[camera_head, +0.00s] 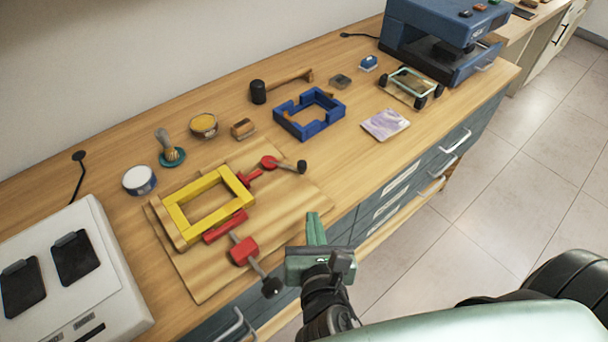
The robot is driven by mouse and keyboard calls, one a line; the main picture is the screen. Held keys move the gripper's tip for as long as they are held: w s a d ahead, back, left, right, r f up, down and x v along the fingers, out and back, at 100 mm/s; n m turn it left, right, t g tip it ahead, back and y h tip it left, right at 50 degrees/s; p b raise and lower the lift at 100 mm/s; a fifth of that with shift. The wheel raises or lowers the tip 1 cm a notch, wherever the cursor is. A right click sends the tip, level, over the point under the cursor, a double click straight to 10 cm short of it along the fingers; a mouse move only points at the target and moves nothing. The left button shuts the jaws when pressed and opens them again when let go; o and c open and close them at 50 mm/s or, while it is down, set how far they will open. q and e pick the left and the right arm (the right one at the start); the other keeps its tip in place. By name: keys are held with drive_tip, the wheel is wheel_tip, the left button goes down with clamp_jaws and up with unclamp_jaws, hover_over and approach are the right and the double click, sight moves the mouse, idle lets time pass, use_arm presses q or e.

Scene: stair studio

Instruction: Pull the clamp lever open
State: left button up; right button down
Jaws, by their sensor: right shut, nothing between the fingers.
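A wooden clamping board (290,205) lies on the workbench with a yellow rectangular frame (176,218) on it. A red clamp (243,250) at the board's front edge has a lever ending in a black knob (271,287), which points toward the bench's front edge. A second red clamp (269,162) at the board's right side has a lever with a black knob (302,167), pointing right. My right gripper (315,217) has its green fingers together and empty, over the board's front-right edge, between the two knobs and apart from both. My left gripper is out of view.
A blue frame (290,120), mallet (258,92), brush (171,154) and tins (139,180) stand behind the board. A white device (70,290) is at the left, a blue machine (425,40) at the far right. Drawer handles (455,142) stick out in front.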

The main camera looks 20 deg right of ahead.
sight(303, 169)
drive_tip(key=shift+a+r+n, duration=0.3)
drive_tip(key=shift+r+n, duration=0.1)
drive_tip(key=shift+n, duration=0.2)
drive_tip(key=shift+w, duration=0.1)
drive_tip(key=x, duration=0.4)
drive_tip(key=r+p+x, duration=0.1)
drive_tip(key=x, duration=0.8)
drive_tip(key=shift+w+d+p, duration=0.1)
drive_tip(key=shift+w+p, duration=0.3)
drive_tip(key=shift+w, duration=0.2)
drive_tip(key=shift+r, duration=0.1)
